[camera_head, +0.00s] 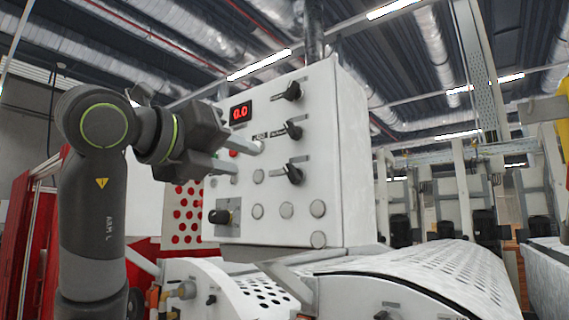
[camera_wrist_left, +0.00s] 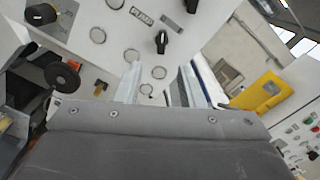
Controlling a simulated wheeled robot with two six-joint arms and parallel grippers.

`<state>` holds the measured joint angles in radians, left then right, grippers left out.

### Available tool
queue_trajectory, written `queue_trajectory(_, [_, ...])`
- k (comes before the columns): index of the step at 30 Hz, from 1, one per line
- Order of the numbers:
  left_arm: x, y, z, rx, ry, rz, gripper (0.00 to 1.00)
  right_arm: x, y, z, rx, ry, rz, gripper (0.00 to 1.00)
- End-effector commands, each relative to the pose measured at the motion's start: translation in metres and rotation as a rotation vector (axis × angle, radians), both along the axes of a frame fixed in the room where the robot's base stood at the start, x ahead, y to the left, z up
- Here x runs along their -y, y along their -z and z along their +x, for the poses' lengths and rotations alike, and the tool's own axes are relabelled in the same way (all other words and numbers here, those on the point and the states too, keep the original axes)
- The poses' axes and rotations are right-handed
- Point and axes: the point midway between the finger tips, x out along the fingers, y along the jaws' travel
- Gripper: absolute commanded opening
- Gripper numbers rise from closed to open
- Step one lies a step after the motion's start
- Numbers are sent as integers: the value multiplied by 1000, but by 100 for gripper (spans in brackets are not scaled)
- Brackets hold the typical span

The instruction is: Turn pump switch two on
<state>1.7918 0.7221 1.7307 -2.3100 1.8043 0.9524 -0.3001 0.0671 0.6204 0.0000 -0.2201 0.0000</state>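The white control panel (camera_head: 335,150) carries a column of three black rotary switches: top (camera_head: 292,91), middle (camera_head: 293,131) and bottom (camera_head: 293,173). Their labels are too small to read, so I cannot tell which is pump switch two. My left gripper (camera_head: 249,157) is open and empty, just left of the middle and bottom switches, with its fingers pointing at the panel. In the left wrist view the left gripper (camera_wrist_left: 158,70) has its fingers apart, and a black switch (camera_wrist_left: 162,42) shows beyond the gap. Contact with the panel cannot be told. My right gripper is out of view.
A red digital display (camera_head: 240,112) sits at the panel's upper left. A larger black knob (camera_head: 219,216) and several round blank caps (camera_head: 287,210) lie lower on the panel. A perforated white machine cover (camera_head: 430,270) is below right. A yellow box (camera_wrist_left: 262,92) shows in the wrist view.

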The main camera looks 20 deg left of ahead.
Motion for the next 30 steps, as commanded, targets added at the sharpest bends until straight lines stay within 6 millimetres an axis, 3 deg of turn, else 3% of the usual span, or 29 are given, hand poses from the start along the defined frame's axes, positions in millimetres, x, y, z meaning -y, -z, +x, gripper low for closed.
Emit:
queue_trajectory(9, [25, -3, 67, -5, 4, 1, 35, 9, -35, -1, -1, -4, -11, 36])
queue_trajectory(15, [36, -3, 98, -4, 3, 0, 35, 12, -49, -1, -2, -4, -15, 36])
queue_trajectory(21, [41, -1, 113, -1, 2, 1, 35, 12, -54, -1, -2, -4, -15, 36])
queue_trajectory(30, [42, 0, 114, 1, 1, 1, 35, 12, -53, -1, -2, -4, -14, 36])
